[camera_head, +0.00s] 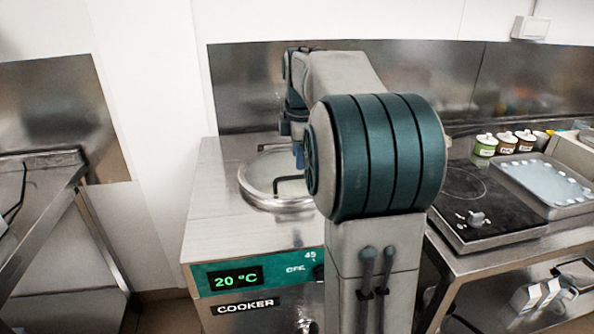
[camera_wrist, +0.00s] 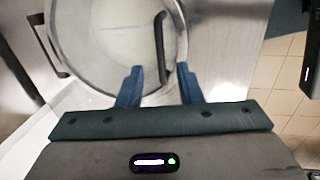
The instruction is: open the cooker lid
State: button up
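The cooker (camera_head: 255,284) is a metal cabinet with a green panel reading 20 °C. Its round, see-through lid (camera_head: 262,180) with a metal rim lies flat over the opening in the top; the lid also shows in the wrist view (camera_wrist: 110,40). A dark bar handle (camera_head: 284,181) is on the lid; it also shows in the wrist view (camera_wrist: 160,40). My gripper (camera_wrist: 158,76) is open, its blue fingers on either side of the handle's near end in the picture. Contact cannot be told. In the head view my arm hides most of the gripper and the lid's right side.
A dark hob (camera_head: 468,190) and a metal tray (camera_head: 545,185) stand on the counter at right, with several small jars (camera_head: 505,143) behind. A steel table (camera_head: 40,210) stands at left, across a gap. A steel backsplash (camera_head: 245,85) rises behind the cooker.

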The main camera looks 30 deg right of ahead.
aim_at(298, 177)
jog(key=f, duration=0.2)
jog(key=w+f, duration=0.1)
jog(key=f, duration=0.2)
jog(key=shift+d+f, duration=0.1)
grip_shut()
